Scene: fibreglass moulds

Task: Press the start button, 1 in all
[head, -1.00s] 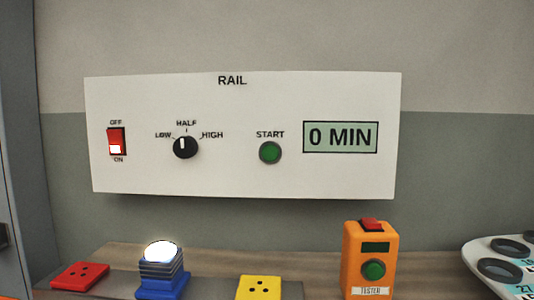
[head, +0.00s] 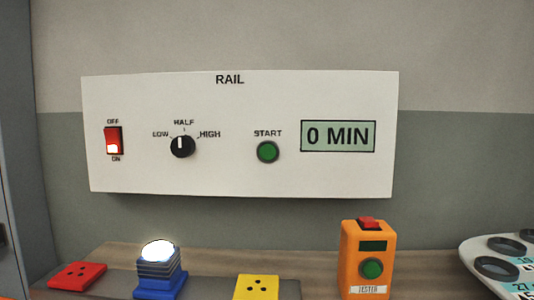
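In the head view, the green round start button (head: 268,152) sits under the word START on a white panel (head: 230,178) labelled RAIL on the wall. Left of it are a black knob (head: 182,146), its white mark pointing up to HALF, and a red rocker switch (head: 114,141) between OFF and ON, lit at its lower ON end. Right of the button, a display (head: 338,136) reads 0 MIN. My gripper is not in view, and nothing covers the button.
Below the panel is a wooden bench (head: 210,255). On it are a red socket block (head: 77,275), a blue lamp with a glowing top (head: 160,281), a yellow block (head: 257,287), an orange tester (head: 352,262) and a white tray (head: 473,256) with round holes. The space before the panel is clear.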

